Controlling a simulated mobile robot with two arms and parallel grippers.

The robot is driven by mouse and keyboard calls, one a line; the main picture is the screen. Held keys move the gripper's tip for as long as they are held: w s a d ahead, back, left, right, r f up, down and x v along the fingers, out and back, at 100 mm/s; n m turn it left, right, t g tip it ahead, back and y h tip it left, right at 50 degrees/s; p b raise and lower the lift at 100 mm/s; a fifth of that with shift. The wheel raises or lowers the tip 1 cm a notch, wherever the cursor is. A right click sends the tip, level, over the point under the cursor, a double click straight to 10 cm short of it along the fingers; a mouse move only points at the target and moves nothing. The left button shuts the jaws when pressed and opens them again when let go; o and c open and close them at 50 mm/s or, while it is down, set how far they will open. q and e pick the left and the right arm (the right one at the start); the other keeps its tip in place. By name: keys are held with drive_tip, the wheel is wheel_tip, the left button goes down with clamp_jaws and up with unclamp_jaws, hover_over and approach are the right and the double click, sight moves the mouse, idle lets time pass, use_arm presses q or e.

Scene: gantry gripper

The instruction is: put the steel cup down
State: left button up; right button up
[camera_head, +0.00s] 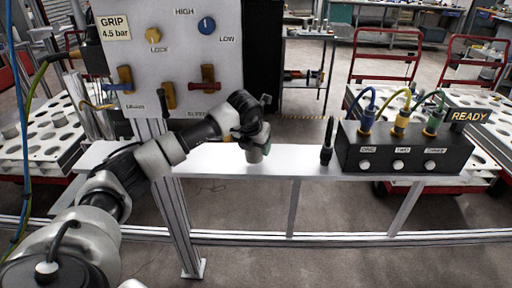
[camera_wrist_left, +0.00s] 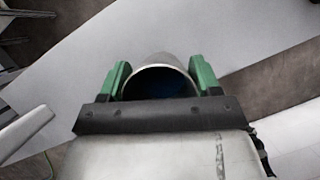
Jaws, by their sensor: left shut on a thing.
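My left gripper (camera_head: 254,146) is over the white shelf, between the upright panel and the black connector box. In the left wrist view its two green fingers (camera_wrist_left: 160,74) are shut on the steel cup (camera_wrist_left: 158,59), one on each side. The cup's round rim and dark, bluish inside face the wrist camera. In the head view the cup is mostly hidden by the gripper. I cannot tell whether its base touches the shelf. My right gripper is in neither view.
The white shelf (camera_head: 300,158) is bare just right of my left gripper. Farther right, a black pen-like tool (camera_head: 327,142) stands upright beside the black box (camera_head: 400,150) with cables and a READY sign. The gauge panel (camera_head: 180,50) rises behind my arm.

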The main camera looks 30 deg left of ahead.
use_arm(q)
drive_tip(key=shift+w+f, duration=0.35)
drive_tip(key=shift+s+f, duration=0.1)
drive_tip(key=shift+f, duration=0.3)
drive_tip(key=shift+f, duration=0.1)
drive_tip(key=o, duration=1)
drive_tip(key=shift+c, duration=0.2)
drive_tip(key=shift+r, duration=0.25)
drive_tip(key=v, duration=1.1)
drive_tip(key=shift+s+r+b, duration=0.2)
drive_tip(key=shift+r+b, duration=0.15)
